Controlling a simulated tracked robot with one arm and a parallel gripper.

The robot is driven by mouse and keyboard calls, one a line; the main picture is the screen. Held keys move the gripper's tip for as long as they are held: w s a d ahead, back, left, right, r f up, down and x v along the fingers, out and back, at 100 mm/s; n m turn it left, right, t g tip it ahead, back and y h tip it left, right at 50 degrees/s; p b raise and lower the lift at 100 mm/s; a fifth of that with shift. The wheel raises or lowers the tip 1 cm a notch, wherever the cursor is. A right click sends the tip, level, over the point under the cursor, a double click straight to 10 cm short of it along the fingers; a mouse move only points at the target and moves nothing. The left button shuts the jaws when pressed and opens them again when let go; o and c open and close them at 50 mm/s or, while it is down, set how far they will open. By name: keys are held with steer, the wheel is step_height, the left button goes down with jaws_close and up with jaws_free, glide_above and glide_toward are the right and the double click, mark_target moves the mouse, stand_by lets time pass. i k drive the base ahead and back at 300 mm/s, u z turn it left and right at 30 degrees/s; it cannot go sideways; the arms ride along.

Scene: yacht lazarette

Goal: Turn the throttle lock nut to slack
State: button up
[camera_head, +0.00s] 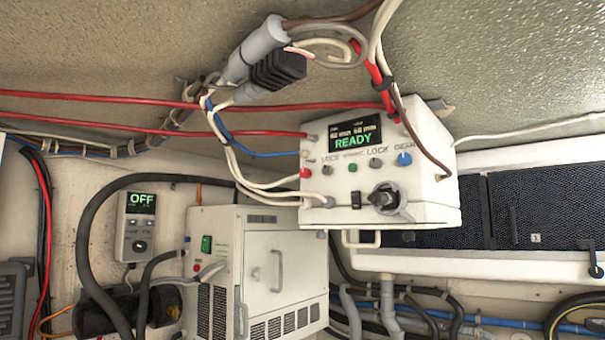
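A white control box (375,165) hangs at the upper middle, tilted in the picture. Its display (355,138) reads READY in green, under smaller text too fine to read for sure. Labels that seem to read LOCK sit above small knobs on its face. A black knob with a grey collar (386,200) is at the lower right of the face, beside a black rocker switch (356,200). A blue knob (404,158) is at the upper right. I cannot tell which part is the throttle lock nut, or its setting. My gripper is not in view.
Red, white and brown cables and a black ribbed connector (279,70) hang around the box. A white cabinet (262,265) stands below left. A small panel (139,222) on the wall reads OFF. Black hoses cross the lower left. A white-framed dark mesh panel (520,208) is at right.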

mark_target(326, 169)
steer(key=i, duration=0.85)
steer(key=z, duration=0.05)
